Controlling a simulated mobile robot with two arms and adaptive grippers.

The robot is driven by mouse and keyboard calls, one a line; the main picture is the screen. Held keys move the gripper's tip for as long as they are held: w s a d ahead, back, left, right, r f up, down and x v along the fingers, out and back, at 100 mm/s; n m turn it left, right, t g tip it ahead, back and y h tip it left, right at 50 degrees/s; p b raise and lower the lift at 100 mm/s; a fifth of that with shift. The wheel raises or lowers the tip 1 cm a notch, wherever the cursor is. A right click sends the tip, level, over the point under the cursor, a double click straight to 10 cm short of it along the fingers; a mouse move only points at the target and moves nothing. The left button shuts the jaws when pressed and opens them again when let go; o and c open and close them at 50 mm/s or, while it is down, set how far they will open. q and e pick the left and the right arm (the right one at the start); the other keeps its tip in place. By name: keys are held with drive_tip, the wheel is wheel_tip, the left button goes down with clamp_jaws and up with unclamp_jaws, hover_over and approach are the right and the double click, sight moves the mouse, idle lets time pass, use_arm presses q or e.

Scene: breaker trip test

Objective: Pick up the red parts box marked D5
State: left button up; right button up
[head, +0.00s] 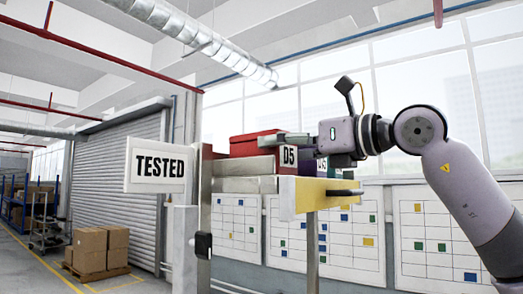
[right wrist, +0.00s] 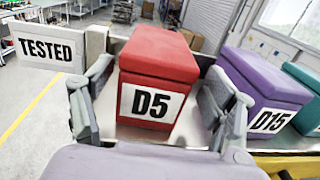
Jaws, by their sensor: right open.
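The red parts box (head: 248,142) stands on a raised shelf in the head view, partly covered by my gripper. In the right wrist view the red box (right wrist: 158,58) shows its lid and a white D5 label facing me. My right gripper (head: 287,139) reaches in from the right at the box's height. In the right wrist view my right gripper (right wrist: 157,88) is open, with one finger at each side of the box. A gap shows between the box and each finger. My left gripper is not in view.
A purple box marked D15 (right wrist: 262,85) stands just right of my right finger, with a teal box (right wrist: 304,92) beyond it. A TESTED sign (head: 160,166) stands left of the shelf. The shelf's yellow front edge (head: 325,190) lies below my gripper.

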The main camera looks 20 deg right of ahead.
sight(246, 145)
drive_tip(key=shift+w+a+r+p, duration=0.3)
drive_tip(key=shift+w+a+p, duration=0.1)
drive_tip(key=shift+w+p, duration=0.15)
drive_tip(key=p+x, duration=0.1)
drive_tip(key=x, duration=0.2)
drive_tip(key=shift+w+a+p, duration=0.1)
drive_tip(key=shift+a+p, duration=0.2)
drive_tip(key=shift+a, duration=0.05)
drive_tip(key=shift+w+a, duration=0.15)
drive_tip(key=shift+w, duration=0.05)
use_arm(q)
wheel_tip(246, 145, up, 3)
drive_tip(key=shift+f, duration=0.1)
use_arm(e)
drive_tip(key=shift+s, duration=0.1)
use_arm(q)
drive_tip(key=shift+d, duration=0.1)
use_arm(e)
drive_tip(key=shift+c, duration=0.4)
drive_tip(key=shift+c, duration=0.6)
drive_tip(key=c, duration=1.1)
drive_tip(key=shift+c, duration=0.3)
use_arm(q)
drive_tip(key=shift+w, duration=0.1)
use_arm(e)
drive_tip(key=shift+r, duration=0.1)
